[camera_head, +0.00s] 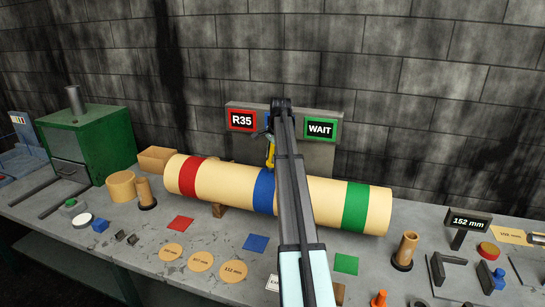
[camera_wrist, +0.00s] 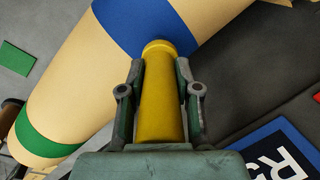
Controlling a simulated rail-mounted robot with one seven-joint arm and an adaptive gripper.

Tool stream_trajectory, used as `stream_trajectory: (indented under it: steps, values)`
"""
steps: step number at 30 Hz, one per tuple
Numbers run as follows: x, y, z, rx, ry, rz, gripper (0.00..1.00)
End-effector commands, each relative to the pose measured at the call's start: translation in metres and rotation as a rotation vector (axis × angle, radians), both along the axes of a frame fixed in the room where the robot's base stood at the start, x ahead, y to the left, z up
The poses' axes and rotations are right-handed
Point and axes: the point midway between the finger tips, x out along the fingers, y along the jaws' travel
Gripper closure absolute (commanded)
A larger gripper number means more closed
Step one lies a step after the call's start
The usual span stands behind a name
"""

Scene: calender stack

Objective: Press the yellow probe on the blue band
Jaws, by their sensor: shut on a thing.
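My gripper (camera_wrist: 161,95) is shut on the yellow probe (camera_wrist: 162,98), one finger on each side of it. In the wrist view the probe's tip overlaps the edge of the blue band (camera_wrist: 147,22); I cannot tell whether they touch. In the head view the yellow probe (camera_head: 270,153) points down just above the top of the cream roll (camera_head: 228,184), close over the blue band (camera_head: 264,192). My arm hides part of the roll right of that band, and most of my gripper is hidden there.
The roll also carries a red band (camera_head: 189,177) and a green band (camera_head: 355,207). Behind it stands a grey panel with an R35 sign (camera_head: 242,120) and a WAIT sign (camera_head: 320,128). Coloured squares, round discs and small parts lie along the bench front.

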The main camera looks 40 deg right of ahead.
Motion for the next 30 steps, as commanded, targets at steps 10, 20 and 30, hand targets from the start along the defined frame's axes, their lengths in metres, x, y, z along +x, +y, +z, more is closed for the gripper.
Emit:
stream_trajectory:
  steps: [10,20,30]
  values:
    - [0.001,0.0,0.029,-0.001,-0.003,0.0,1.0]
    - [0.001,0.0,0.053,-0.001,-0.002,0.0,1.0]
    - [0.0,0.0,0.064,-0.001,-0.002,0.0,1.0]
